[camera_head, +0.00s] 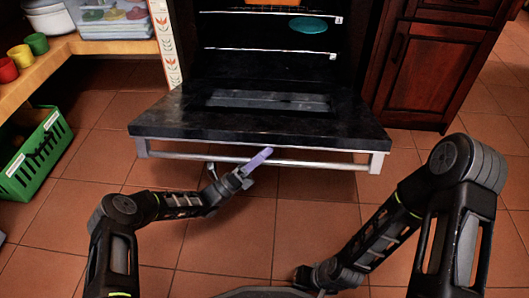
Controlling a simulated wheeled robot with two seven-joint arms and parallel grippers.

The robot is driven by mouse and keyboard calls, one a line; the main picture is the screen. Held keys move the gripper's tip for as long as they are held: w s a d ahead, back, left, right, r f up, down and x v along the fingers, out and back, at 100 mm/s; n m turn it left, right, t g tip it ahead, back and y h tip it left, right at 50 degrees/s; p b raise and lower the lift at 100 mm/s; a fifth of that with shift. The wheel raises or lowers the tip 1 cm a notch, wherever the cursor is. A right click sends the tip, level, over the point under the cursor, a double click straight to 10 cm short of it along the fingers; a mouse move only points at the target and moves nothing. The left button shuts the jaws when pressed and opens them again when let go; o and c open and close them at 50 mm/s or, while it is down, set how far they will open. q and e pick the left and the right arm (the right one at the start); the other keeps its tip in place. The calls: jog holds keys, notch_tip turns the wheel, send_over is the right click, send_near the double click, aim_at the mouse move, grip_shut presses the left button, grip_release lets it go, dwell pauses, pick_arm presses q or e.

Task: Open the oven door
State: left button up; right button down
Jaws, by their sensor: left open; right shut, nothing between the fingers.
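The black oven door (175,120) is swung down and lies open, close to level, in front of the dark oven cavity (265,70). Its silver handle bar (315,163) runs along the front edge, facing me. My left gripper (260,158), with pale purple fingers, is open at the handle bar, left of its middle. The fingers overlap the bar in the picture; I cannot tell whether they touch it. My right arm bends down to the bottom edge of the view, and its fingers do not show there.
Inside the oven are wire racks (265,50) and a teal dish (308,24). A dark wood cabinet (425,75) stands to the right. A wooden shelf (75,45) with cups and a green crate (38,155) are at the left. Tiled floor is clear before the door.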

pick_arm(q)
jog(key=shift+a, duration=0.1)
jog(key=v, duration=0.8)
jog(key=shift+f, duration=0.15)
jog(key=w+v, duration=0.1)
jog(key=v, duration=0.7)
jog(key=shift+a+f, duration=0.25)
jog(key=shift+f, duration=0.35)
jog(key=shift+r, duration=0.15)
dwell(0.7)
